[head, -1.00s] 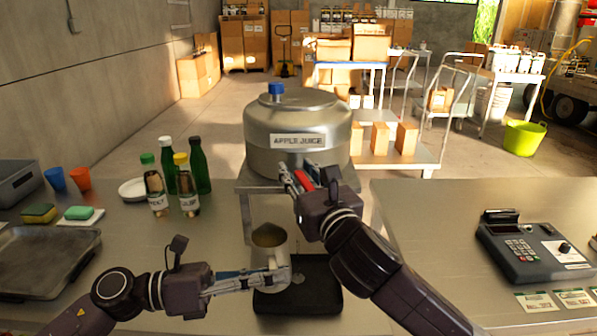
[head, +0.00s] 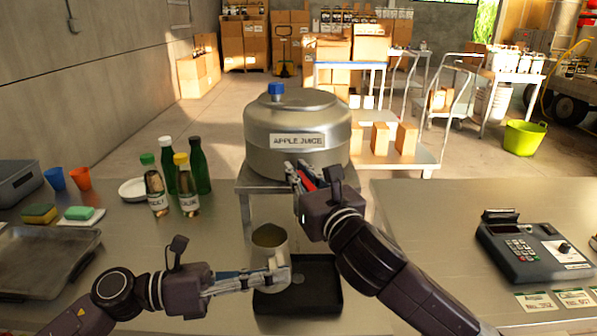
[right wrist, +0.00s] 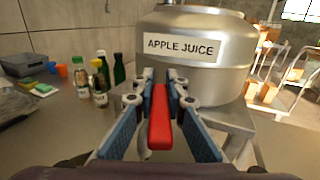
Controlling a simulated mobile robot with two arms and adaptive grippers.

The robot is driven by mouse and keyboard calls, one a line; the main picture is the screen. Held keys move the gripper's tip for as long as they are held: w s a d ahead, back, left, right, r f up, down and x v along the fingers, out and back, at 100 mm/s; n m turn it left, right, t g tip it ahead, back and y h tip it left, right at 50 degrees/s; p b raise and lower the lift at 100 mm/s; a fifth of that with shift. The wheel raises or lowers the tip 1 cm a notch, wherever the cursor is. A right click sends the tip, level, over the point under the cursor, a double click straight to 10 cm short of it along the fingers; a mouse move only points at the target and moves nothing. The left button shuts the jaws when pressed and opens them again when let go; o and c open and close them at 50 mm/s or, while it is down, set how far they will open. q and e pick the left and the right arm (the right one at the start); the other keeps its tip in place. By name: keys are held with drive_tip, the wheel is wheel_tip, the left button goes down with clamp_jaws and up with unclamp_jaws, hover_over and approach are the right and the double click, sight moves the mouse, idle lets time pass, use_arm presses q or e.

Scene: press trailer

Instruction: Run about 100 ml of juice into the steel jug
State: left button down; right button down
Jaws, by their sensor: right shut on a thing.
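The steel juice tank (head: 262,155), labelled APPLE JUICE, stands on a metal stand. My right gripper (head: 303,175) is shut on its red tap lever (head: 308,183); the lever also shows between the finger pads in the right wrist view (right wrist: 159,120). The spout is hidden behind my right gripper. The steel jug (head: 268,252) is upright below the tap area, at the left part of a black tray (head: 325,290). My left gripper (head: 275,278) is shut on the jug at its handle side. The jug's inside looks brownish; I cannot make out a juice level or a stream.
Bottles (head: 182,185), a white plate (head: 133,189), cups (head: 80,179), sponges (head: 39,213) and a metal tray (head: 45,262) are on the left counter.

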drive_tip(key=shift+y, duration=0.5)
drive_tip(key=shift+w+d+n+g+y, duration=0.1)
drive_tip(key=shift+d+n+g+y, duration=0.05)
drive_tip(key=shift+n+g+y, duration=0.8)
drive_tip(key=n+g+y, duration=0.2)
drive_tip(key=y, duration=0.1)
drive_tip(key=shift+n, duration=0.35)
drive_tip(key=n+g+y, duration=0.2)
drive_tip(key=g, duration=0.1)
drive_tip(key=n+g+y, duration=0.1)
drive_tip(key=shift+w+r+y, duration=0.1)
drive_tip(key=shift+r+y, duration=0.2)
drive_tip(key=shift+y, duration=0.05)
drive_tip(key=shift+w+n+g+y, duration=0.1)
drive_tip(key=shift+n+g+y, duration=0.4)
drive_tip(key=shift+n+g, duration=1.15)
drive_tip(key=shift+w+n+g+y, duration=0.1)
drive_tip(key=shift+n+g+y, duration=0.65)
drive_tip(key=shift+g, duration=1.45)
drive_tip(key=shift+s+n+g, duration=0.15)
drive_tip(key=shift+n+g, duration=0.45)
drive_tip(key=shift+n, duration=0.1)
drive_tip(key=c, duration=2.2)
unclamp_jaws()
drive_tip(key=shift+o, duration=1.3)
drive_tip(key=shift+f+h, duration=0.2)
drive_tip(key=shift+h, duration=0.05)
